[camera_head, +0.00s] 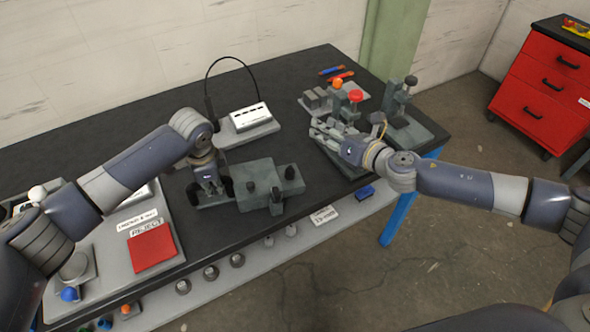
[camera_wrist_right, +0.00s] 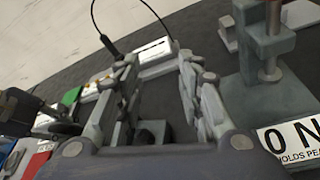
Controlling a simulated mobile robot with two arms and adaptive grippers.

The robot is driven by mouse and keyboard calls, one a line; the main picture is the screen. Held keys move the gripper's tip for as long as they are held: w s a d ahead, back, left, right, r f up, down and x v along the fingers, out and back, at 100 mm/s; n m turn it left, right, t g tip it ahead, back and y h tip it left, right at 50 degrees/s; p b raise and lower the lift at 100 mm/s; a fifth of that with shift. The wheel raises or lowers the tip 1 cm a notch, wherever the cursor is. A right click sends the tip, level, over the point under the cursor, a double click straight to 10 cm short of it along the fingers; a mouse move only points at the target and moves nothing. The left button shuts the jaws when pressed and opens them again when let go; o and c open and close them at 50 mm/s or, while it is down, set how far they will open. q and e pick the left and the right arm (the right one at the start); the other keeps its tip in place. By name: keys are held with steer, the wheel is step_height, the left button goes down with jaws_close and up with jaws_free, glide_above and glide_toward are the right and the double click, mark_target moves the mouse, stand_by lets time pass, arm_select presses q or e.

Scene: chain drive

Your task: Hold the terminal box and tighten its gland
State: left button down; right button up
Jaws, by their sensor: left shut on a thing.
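My left gripper (camera_head: 211,188) is low over the bench, beside a grey block fixture (camera_head: 262,182). Its dark fingers are shut on a small grey part, mostly hidden by the gripper. I cannot tell whether this part is the terminal box, and no gland is clearly visible. My right gripper (camera_head: 328,130) is over the right part of the bench, apart from the left one. In the right wrist view its two fingers (camera_wrist_right: 155,100) are spread with a gap between them, and nothing is clearly held.
A white box (camera_head: 249,117) with a black cable stands at the back. Fixtures with an orange knob (camera_head: 337,84) and a red knob (camera_head: 355,95) stand near the right gripper. A clamp stand (camera_head: 404,105) is at the right edge. A red reject mat (camera_head: 152,248) lies at front left.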

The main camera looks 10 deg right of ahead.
mark_target(293, 170)
steer(key=s+a+f+n+g+y, duration=0.25)
steer(key=s+f+n, duration=0.45)
steer(key=s, duration=0.4)
steer(key=shift+g+h, duration=0.25)
steer(key=shift+g, duration=0.2)
steer(key=x, duration=1.1)
steer(key=shift+w+d+r, duration=0.1)
steer(key=shift+w, duration=0.4)
steer(key=c, duration=0.8)
